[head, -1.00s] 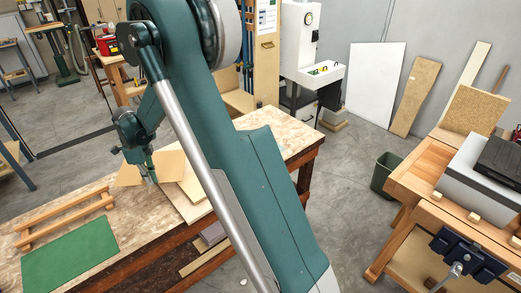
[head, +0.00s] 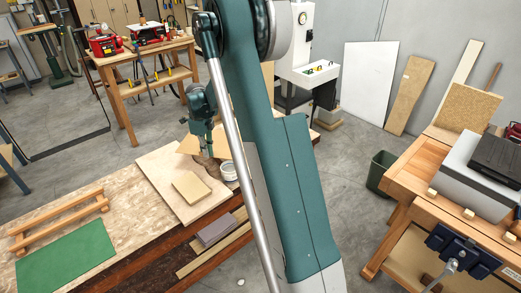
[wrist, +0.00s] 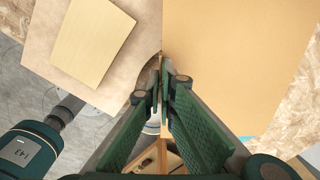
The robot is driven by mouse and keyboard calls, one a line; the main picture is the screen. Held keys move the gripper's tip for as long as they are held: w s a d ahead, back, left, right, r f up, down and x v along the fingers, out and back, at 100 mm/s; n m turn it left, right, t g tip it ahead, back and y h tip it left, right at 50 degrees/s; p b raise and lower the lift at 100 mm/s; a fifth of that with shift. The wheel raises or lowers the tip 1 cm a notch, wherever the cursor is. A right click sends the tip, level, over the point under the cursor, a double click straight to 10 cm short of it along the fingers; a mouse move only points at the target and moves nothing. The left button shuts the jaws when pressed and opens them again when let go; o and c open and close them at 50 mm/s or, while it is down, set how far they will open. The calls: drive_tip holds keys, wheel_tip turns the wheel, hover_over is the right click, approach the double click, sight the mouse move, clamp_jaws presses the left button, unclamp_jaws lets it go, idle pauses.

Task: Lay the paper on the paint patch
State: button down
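My gripper (head: 207,155) is over the far right end of the worktable. In the wrist view its green fingers (wrist: 163,92) are closed together at the edge of a large, flat tan sheet (wrist: 230,60), which looks like the paper. In the head view part of this sheet (head: 188,146) shows beside the gripper, and my arm hides some of it. A flat green rectangle (head: 66,260) lies at the table's near left, well apart from my gripper. I cannot tell whether it is the paint patch or a mat.
A pale board (head: 165,180) lies on the worktable with a small tan block (head: 191,187) on it. A white pot (head: 229,171) stands beside it. A wooden rack (head: 58,220) is behind the green rectangle. Bare tabletop (head: 125,205) lies between rack and board.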

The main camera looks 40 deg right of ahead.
drive_tip(key=s+d+m, duration=0.1)
drive_tip(key=s+d, duration=0.3)
drive_tip(key=d, duration=0.7)
drive_tip(key=s+d+m, duration=0.2)
drive_tip(key=s+d, duration=0.2)
drive_tip(key=d, duration=0.7)
drive_tip(key=shift+d, duration=0.1)
drive_tip(key=shift+f, duration=0.1)
drive_tip(key=shift+f, duration=3.05)
drive_tip(key=shift+f, duration=0.15)
drive_tip(key=shift+f+b, duration=0.45)
drive_tip(key=shift+f, duration=1.3)
drive_tip(key=shift+f, duration=0.15)
drive_tip(key=c, duration=2.7)
unclamp_jaws()
